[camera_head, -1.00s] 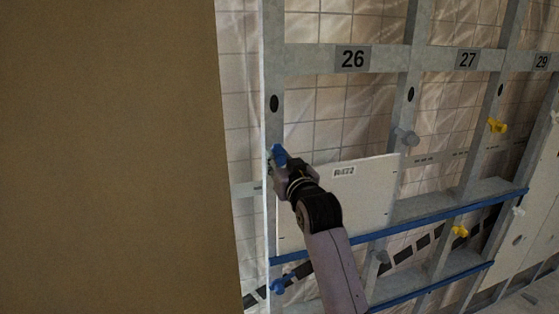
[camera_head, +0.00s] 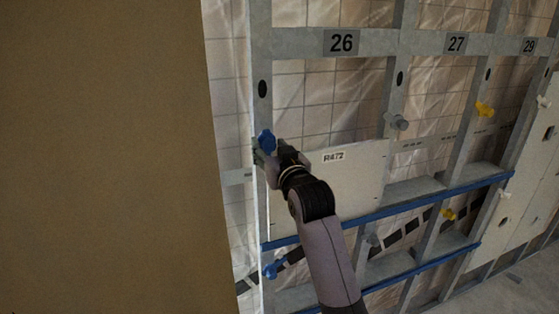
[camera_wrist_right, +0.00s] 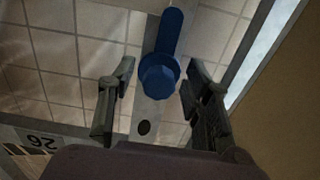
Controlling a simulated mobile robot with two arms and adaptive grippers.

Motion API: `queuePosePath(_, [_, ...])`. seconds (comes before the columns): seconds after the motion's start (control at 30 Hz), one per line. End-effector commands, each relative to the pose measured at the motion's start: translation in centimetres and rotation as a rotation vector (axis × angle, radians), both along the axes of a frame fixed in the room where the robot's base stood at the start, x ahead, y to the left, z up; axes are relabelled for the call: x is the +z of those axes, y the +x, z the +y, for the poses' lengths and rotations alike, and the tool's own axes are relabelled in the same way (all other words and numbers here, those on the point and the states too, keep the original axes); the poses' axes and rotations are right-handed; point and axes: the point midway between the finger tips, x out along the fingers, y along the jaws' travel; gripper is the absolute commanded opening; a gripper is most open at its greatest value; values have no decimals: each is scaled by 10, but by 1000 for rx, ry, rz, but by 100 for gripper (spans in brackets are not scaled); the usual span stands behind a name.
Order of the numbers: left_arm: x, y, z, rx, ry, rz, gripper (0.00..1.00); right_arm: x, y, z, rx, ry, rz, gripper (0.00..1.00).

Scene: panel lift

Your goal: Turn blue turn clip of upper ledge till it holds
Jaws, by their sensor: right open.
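The blue turn clip (camera_head: 266,141) sits on the left metal stud of bay 26, at the upper left corner of a white panel (camera_head: 352,187) marked R472. It also shows in the right wrist view (camera_wrist_right: 160,72), with a round knob and a long flat arm. My right gripper (camera_head: 264,155) is at the clip. In the right wrist view my right gripper (camera_wrist_right: 152,95) is open, one finger on each side of the knob, with gaps and no contact seen. The panel's lower edge is at the upper blue ledge (camera_head: 420,203). My left gripper is out of view.
A large brown board (camera_head: 110,160) fills the left of the head view. Another blue clip (camera_head: 272,270) sits lower on the same stud. A grey clip (camera_head: 397,122) and a yellow clip (camera_head: 484,109) are on studs to the right. A lower blue ledge (camera_head: 420,263) runs below.

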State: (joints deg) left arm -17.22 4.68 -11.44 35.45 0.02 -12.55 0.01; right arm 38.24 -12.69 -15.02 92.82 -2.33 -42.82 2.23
Motion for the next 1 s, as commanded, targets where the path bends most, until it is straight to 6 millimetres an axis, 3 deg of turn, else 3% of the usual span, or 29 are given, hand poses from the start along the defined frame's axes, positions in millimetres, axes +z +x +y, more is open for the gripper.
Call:
queuePosePath(0.5, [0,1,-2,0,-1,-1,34,-1,-84,-27,1,0,1,45])
queuePosePath(0.7, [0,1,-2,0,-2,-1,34,-1,-100,-32,0,0,1,45])
queuePosePath(1.0, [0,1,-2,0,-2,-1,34,0,-103,-33,0,0,1,45])
